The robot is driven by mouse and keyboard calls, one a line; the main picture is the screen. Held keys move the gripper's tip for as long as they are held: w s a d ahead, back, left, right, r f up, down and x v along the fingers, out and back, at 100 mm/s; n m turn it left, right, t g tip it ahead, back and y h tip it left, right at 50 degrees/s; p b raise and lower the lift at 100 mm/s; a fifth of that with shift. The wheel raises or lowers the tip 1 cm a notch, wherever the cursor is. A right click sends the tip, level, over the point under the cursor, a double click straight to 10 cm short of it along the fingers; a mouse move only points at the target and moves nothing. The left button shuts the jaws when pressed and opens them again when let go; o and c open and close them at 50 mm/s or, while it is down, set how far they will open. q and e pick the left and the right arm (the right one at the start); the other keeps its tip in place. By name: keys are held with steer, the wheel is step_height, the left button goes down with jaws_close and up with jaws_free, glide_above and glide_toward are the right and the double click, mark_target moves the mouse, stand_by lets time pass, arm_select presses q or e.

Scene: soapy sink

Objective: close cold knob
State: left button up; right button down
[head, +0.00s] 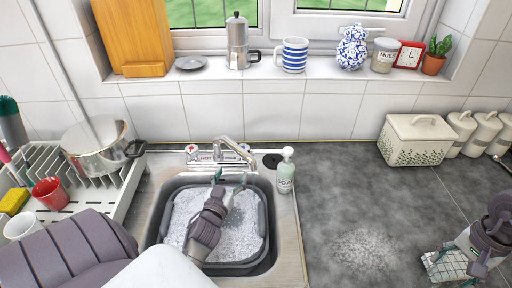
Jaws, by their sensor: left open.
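The metal faucet (232,148) stands at the back of the sink, with a red hot label on its left and a blue cold label (230,155) on its right. The cold knob (245,149) is small, at the right end of the faucet base; I cannot tell how far it is turned. My left gripper (229,178) is open and empty, over the basin just in front of the faucet. Its fingertips point toward the faucet and appear apart from the knob.
A grey tub (264,222) of suds fills the sink (288,240). A soap bottle (286,172) stands close on the right. The dish rack (130,189) with a pot (98,150) is on the left. The grey counter (345,195) is mostly clear.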

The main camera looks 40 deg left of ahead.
steer(key=shift+s+d+f, duration=0.2)
steer(key=shift+d, duration=0.05)
arm_select(q)
steer(key=b+x, duration=0.3)
steer(key=x, duration=0.7)
steer(key=shift+w+a, duration=0.15)
steer(key=shift+a, duration=0.1)
arm_select(e)
step_height(320, 180, down, 3)
steer(key=shift+w+a+r, duration=0.1)
steer(key=shift+r, duration=0.05)
arm_select(q)
steer(key=shift+w+a+r, duration=0.15)
steer(key=shift+w+a, duration=0.05)
steer(key=shift+w, duration=0.3)
